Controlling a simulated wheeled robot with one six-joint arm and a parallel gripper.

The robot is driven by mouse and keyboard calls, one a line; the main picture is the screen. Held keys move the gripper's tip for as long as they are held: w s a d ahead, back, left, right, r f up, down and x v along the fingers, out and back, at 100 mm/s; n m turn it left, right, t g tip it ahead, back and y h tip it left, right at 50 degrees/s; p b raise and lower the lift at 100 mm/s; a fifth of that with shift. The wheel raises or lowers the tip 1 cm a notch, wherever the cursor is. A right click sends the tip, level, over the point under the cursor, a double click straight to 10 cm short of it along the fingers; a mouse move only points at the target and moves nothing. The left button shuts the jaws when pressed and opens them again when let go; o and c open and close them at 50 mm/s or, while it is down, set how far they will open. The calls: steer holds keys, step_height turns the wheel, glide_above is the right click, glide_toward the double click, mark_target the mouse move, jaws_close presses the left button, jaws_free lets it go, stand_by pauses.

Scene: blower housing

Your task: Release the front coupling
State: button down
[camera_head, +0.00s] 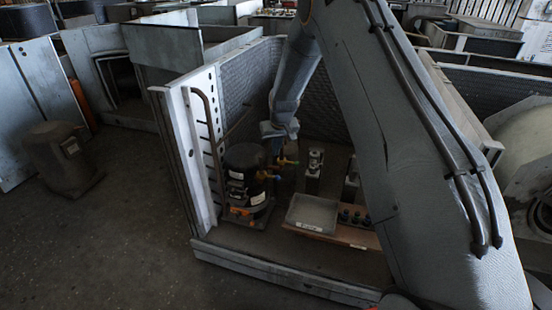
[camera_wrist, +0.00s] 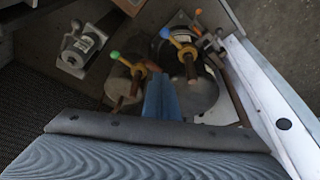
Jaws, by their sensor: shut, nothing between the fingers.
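In the wrist view, one coupling has a yellow lever with a blue knob (camera_wrist: 165,33) and a brown stub. To its left, another has an orange lever with a green knob (camera_wrist: 115,55). In the head view, a blue-and-yellow fitting (camera_head: 264,174) is beside the black compressor (camera_head: 246,190), and a green-and-orange one (camera_head: 287,161) is farther back right. I cannot tell which is the front coupling. My gripper (camera_wrist: 157,84) is shut and empty, its blue fingers beside the orange lever in the picture; contact cannot be told. In the head view my gripper (camera_head: 278,132) is above the fittings.
The open housing has a slotted white side panel (camera_head: 200,145) and a low front edge (camera_head: 285,276). A grey tray (camera_head: 312,213) and a wooden block (camera_head: 352,237) lie inside. Floor outside left is mostly clear.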

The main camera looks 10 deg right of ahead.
mark_target(273, 177)
step_height(273, 177, down, 9)
steer(key=s+p, duration=0.1)
steer(key=shift+p, duration=0.3)
stand_by(0.4)
